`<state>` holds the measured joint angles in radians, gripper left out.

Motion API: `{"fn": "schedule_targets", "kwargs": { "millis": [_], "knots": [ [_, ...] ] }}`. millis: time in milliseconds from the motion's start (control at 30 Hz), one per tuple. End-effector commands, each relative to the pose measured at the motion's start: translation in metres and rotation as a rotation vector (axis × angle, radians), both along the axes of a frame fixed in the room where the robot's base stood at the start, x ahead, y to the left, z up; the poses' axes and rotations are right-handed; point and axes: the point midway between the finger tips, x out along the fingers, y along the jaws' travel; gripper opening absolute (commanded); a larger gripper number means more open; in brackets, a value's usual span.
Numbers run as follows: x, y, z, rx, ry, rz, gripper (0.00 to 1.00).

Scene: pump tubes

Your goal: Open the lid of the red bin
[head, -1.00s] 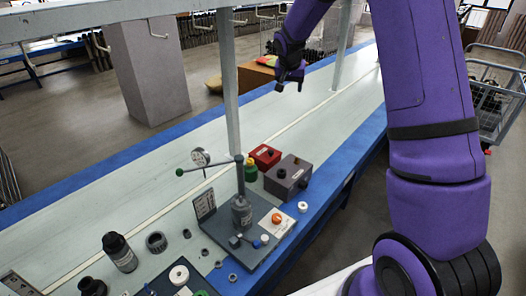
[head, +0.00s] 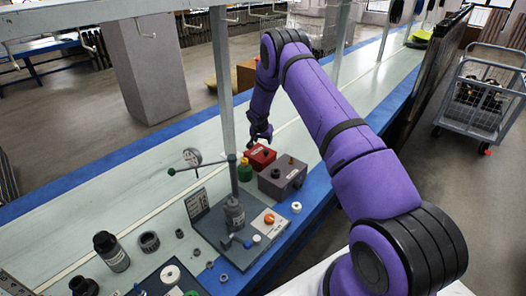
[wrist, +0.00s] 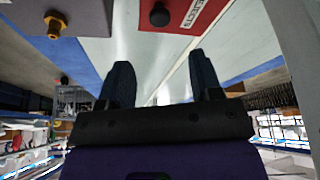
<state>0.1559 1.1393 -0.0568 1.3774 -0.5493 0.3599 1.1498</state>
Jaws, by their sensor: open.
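The red bin (head: 262,157) is a small red box on the pale bench top, with a dark knob on top. In the wrist view its red lid (wrist: 185,14) shows at the top edge, with a black round knob and white lettering that seems to read "REJECTS". The lid looks shut. My gripper (head: 259,136) is just above and behind the bin, apart from it. In the wrist view my gripper's two dark fingers (wrist: 160,85) are spread wide, with nothing between them.
A grey box (head: 282,178) with a brass knob stands close beside the bin. A green-topped bottle (head: 245,170) and a grey pump stand (head: 234,212) are in front. A grey upright post (head: 222,80) rises nearby. The bench beyond is clear.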

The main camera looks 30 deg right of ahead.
Motion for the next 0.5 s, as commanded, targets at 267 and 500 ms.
{"fn": "schedule_targets", "kwargs": {
  "millis": [267,500],
  "knots": [
    [0.009,-0.01,-0.035,0.002,0.001,-0.001,0.59],
    [0.019,-0.021,-0.071,0.001,0.001,0.0,0.59]
  ]
}}
